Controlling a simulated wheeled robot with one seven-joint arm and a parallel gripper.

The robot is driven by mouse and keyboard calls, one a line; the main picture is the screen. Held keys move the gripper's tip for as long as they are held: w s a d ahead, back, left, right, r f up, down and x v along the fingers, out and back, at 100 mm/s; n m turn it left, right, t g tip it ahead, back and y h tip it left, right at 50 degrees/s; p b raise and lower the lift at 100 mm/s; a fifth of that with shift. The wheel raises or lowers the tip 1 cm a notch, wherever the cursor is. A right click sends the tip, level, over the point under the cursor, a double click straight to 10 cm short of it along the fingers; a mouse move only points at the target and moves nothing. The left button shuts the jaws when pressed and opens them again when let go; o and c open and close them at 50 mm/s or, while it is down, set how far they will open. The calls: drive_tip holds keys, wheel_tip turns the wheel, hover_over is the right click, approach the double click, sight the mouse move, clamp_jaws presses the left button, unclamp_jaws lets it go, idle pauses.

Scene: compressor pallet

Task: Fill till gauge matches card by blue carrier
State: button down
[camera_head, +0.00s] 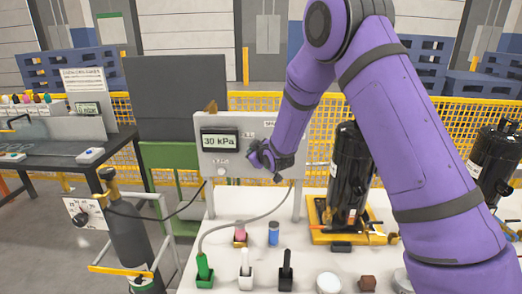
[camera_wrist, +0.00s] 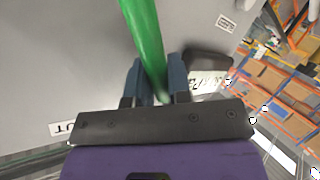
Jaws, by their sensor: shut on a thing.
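A grey upright panel (camera_head: 250,185) carries a gauge display (camera_head: 219,141) that reads 30 kPa. My gripper (camera_head: 268,158) is at the front of this panel, just right of the gauge. In the wrist view my gripper (camera_wrist: 158,90) is shut on a green bar-like handle (camera_wrist: 143,35); the head view hides this handle behind my gripper. A white sheet (camera_head: 85,79) with print too small to read stands at the left bench, and a small display (camera_head: 88,108) sits below it. I cannot tell which thing is the blue carrier or its card.
A grey hose runs from the panel to a green-handled fitting (camera_head: 203,265). White (camera_head: 246,270) and black (camera_head: 286,270) fittings stand beside it on the white table. A black compressor (camera_head: 346,185) stands on a yellow base at the right. A gas cylinder (camera_head: 128,235) stands left.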

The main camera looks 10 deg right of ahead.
drive_tip(key=shift+w+a+f+n+g+h, duration=0.25)
drive_tip(key=shift+a+f+n+g+h, duration=0.15)
drive_tip(key=shift+a+f+n+h, duration=0.4)
drive_tip(key=shift+a+f, duration=0.1)
drive_tip(key=c, duration=1.1)
unclamp_jaws()
drive_tip(key=v, duration=1)
drive_tip(key=shift+s+r, duration=0.2)
drive_tip(key=shift+s, duration=0.15)
